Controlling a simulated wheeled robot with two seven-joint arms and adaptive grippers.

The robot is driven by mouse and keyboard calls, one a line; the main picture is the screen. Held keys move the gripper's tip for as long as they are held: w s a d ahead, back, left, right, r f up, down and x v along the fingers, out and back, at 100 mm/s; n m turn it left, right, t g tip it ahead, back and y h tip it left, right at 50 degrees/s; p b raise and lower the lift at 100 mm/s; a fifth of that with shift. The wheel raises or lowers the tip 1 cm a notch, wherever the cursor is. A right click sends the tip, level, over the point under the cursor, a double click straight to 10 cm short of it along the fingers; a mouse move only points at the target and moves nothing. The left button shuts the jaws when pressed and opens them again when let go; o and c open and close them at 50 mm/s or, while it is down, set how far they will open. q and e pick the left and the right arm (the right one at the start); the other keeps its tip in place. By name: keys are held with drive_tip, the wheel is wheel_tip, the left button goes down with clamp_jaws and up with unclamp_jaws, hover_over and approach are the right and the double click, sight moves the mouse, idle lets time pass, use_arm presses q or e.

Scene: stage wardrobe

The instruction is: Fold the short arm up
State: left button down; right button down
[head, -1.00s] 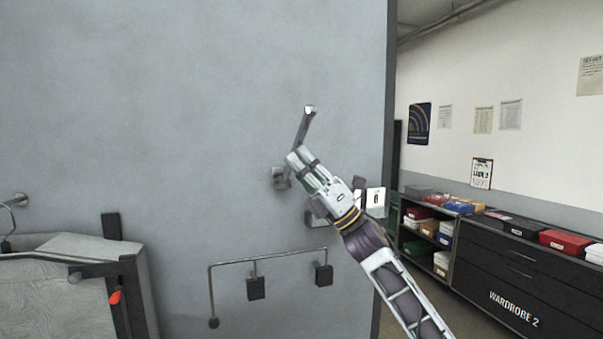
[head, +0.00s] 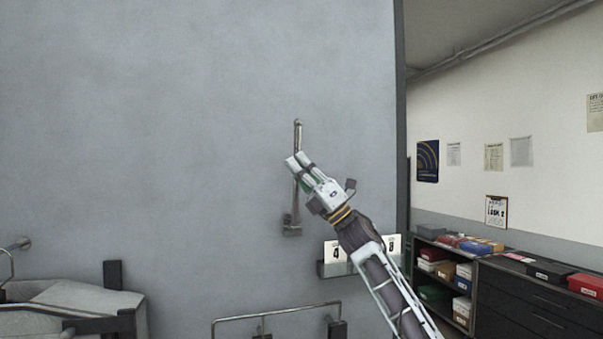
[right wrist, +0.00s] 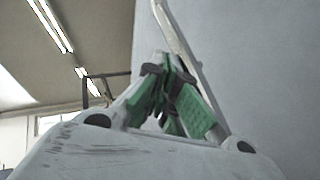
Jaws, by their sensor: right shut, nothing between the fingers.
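The short arm (head: 297,137) is a slim metal bar on the grey wall panel. It stands about upright, rising from a small bracket (head: 291,227) at its lower end. My right gripper (head: 297,162) is shut and empty, its fingertips in front of the middle of the bar and covering part of it. I cannot tell whether they touch it. In the right wrist view the shut fingers (right wrist: 170,85) show with the pale bar (right wrist: 178,40) running up beyond them. My left gripper is not in view.
A small ledge with number cards (head: 335,252) sits on the wall below right of my gripper. A metal rail (head: 275,315) is lower down. A padded seat-like thing (head: 70,300) stands at lower left. Shelves with boxes (head: 440,275) stand at right, beyond the panel's edge.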

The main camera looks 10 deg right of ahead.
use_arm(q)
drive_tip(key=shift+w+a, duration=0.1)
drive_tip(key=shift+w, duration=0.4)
use_arm(e)
drive_tip(key=shift+w+r, duration=0.3)
drive_tip(key=shift+w, duration=0.55)
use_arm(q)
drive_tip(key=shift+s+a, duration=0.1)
use_arm(e)
drive_tip(key=shift+s, duration=0.1)
